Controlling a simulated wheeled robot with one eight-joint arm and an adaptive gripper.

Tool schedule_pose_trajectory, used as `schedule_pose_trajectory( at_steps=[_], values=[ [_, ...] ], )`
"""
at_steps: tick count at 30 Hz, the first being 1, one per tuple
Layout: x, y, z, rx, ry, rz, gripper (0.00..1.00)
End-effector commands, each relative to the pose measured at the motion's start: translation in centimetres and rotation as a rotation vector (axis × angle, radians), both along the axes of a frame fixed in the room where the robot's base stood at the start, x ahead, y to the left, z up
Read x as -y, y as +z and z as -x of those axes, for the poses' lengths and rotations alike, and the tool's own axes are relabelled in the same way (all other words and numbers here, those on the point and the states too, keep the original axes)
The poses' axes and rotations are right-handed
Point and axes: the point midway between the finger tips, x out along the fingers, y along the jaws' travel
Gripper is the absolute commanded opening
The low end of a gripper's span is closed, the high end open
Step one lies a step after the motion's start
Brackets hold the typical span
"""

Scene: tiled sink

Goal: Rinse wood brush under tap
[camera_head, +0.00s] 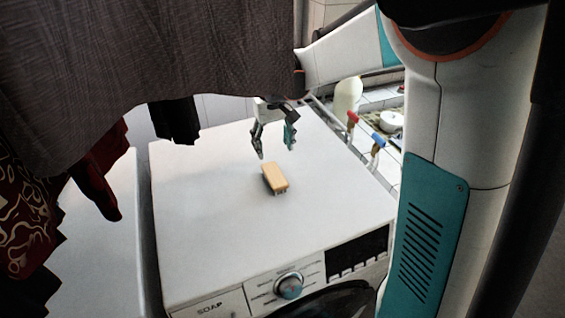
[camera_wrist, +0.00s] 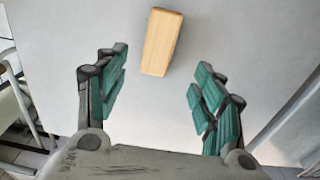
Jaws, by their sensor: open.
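The wood brush (camera_head: 274,178) lies on the white top of a washing machine, wooden back up, with a little of its bristles showing below. In the wrist view the brush (camera_wrist: 161,42) is a plain light wooden block, slightly tilted, beyond the fingertips and between their lines. My gripper (camera_head: 275,150) is open and empty, above and just behind the brush, not touching it. Its two green-padded fingers (camera_wrist: 158,83) are spread wide in the wrist view. A tap with a red and a blue part (camera_head: 365,130) stands right of the machine; its outlet is not clear.
The washing machine top (camera_head: 200,210) is otherwise clear. Dark hanging cloth (camera_head: 130,50) covers the upper left, with a red patterned garment (camera_head: 40,210) at the far left. A tiled sink area with a pale bottle (camera_head: 347,96) and a white round object (camera_head: 391,119) is at right.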

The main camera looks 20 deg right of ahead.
Motion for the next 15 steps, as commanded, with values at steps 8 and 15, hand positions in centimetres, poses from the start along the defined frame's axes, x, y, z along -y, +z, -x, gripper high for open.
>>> schedule_pose_trajectory(
  at_steps=[8, 15],
  values=[
    [-0.9, 4.0, 4.8, 0.114, 0.002, 0.002, 0.62],
    [-1.7, 6.5, 9.8, 0.236, 0.003, 0.002, 0.62]
  ],
)
